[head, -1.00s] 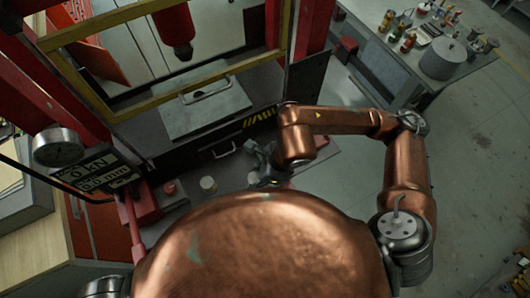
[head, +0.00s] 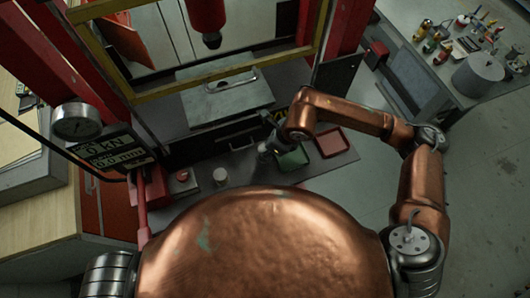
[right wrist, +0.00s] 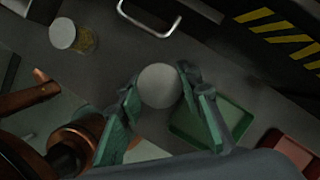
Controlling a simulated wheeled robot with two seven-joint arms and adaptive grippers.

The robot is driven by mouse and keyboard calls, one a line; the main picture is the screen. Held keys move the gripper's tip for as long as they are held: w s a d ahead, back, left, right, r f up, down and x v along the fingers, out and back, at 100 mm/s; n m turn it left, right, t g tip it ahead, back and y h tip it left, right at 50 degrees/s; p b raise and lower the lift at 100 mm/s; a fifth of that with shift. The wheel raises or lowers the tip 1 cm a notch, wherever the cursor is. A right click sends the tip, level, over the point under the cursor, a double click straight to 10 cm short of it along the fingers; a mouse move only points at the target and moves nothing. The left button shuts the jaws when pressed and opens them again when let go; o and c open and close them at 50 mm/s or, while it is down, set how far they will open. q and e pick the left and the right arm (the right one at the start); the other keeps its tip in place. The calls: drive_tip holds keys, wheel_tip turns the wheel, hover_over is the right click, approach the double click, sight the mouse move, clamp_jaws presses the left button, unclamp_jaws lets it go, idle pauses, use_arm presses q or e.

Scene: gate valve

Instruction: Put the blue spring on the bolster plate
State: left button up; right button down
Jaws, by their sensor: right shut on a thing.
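My right gripper (head: 270,142) is in front of the press, above the bench and beside a green tray. In the right wrist view its green fingers (right wrist: 160,95) are shut on a round, pale grey thing (right wrist: 159,85), seen end-on. I cannot tell from its plain face whether this is the spring; no blue shows. A grey plate (head: 205,105) under the red ram looks like the bolster plate, with a metal handle-like piece on top. The gripper is in front of it and to its right, apart from it. My left gripper is not in view.
A green tray (head: 294,157) and a red tray (head: 331,142) lie on the bench, with a white-lidded jar (head: 220,176) and a red-topped thing (head: 182,176) to the left. The yellow frame (head: 200,80) crosses the press opening. A gauge (head: 76,121) stands left.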

drive_tip(key=shift+w+f, duration=0.65)
drive_tip(key=shift+f, duration=0.15)
wheel_tip(320, 180, down, 3)
drive_tip(key=shift+w+f+b, duration=0.1)
drive_tip(key=shift+f+b, duration=0.05)
drive_tip(key=shift+b, duration=0.85)
drive_tip(key=c, duration=1.4)
unclamp_jaws()
